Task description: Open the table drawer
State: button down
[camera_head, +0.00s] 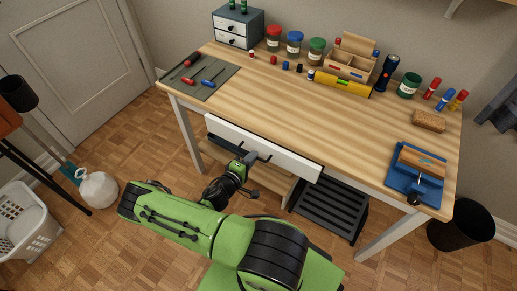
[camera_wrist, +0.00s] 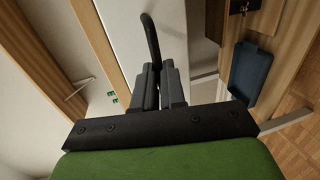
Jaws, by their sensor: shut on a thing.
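The drawer's white front (camera_head: 290,158) sits under the front edge of the wooden desk (camera_head: 300,110). A thin dark gap shows along its top edge; I cannot tell how far it is pulled out. Its black bar handle (camera_head: 265,158) is partly hidden by my gripper (camera_head: 246,160). In the wrist view, the white drawer front (camera_wrist: 128,30) runs behind the handle (camera_wrist: 151,38), which curves up from between the fingers of my gripper (camera_wrist: 160,68). The fingers are shut on the handle.
A dark slatted crate (camera_head: 330,208) is below at right. A laundry basket (camera_head: 25,225) and white bag (camera_head: 98,190) are on the floor at left.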

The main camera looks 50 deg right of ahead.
jog(key=f+v, duration=0.2)
jog(key=v, duration=0.8)
jog(key=a+f+v, duration=0.1)
jog(key=f+v, duration=0.1)
jog(key=v, duration=0.9)
jog(key=shift+b, duration=0.45)
jog(key=shift+s+d+f, duration=0.15)
jog(key=c, duration=1.2)
grip_release()
jog(key=p+v, duration=0.1)
jog(key=v, duration=1.4)
jog(key=shift+a, duration=0.4)
